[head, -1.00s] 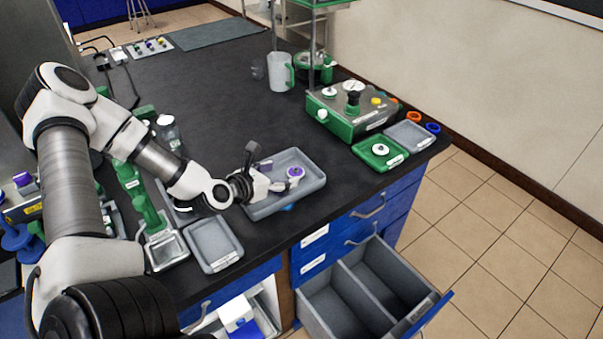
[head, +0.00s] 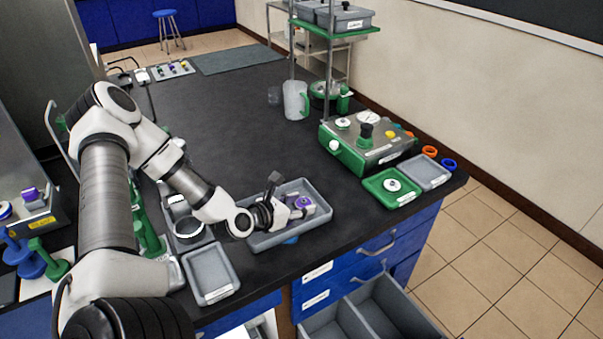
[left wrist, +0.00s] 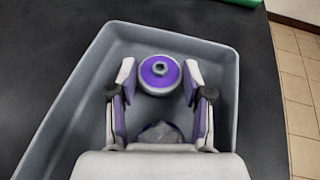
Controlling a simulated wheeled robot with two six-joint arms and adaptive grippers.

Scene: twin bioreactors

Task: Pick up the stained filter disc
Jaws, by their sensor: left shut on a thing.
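The stained filter disc (head: 305,201) is purple with a pale rim and a small raised hub. It is at the grey tray (head: 325,218) near the bench's front edge. In the left wrist view, the disc (left wrist: 160,72) lies between the fingertips of my left gripper (left wrist: 160,80), which is shut on it. The gripper (head: 297,208) reaches in over the tray from the left in the head view. I cannot tell whether the disc is clear of the tray floor. A dim purple patch (left wrist: 160,132) shows nearer the palm. My right gripper is out of view.
A green tray (head: 378,193) with a white disc and a grey tray (head: 428,172) stand to the right, before a green-and-grey device (head: 350,150). A smaller grey tray (head: 210,275) is at front left. An open drawer (head: 375,315) juts out below the bench.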

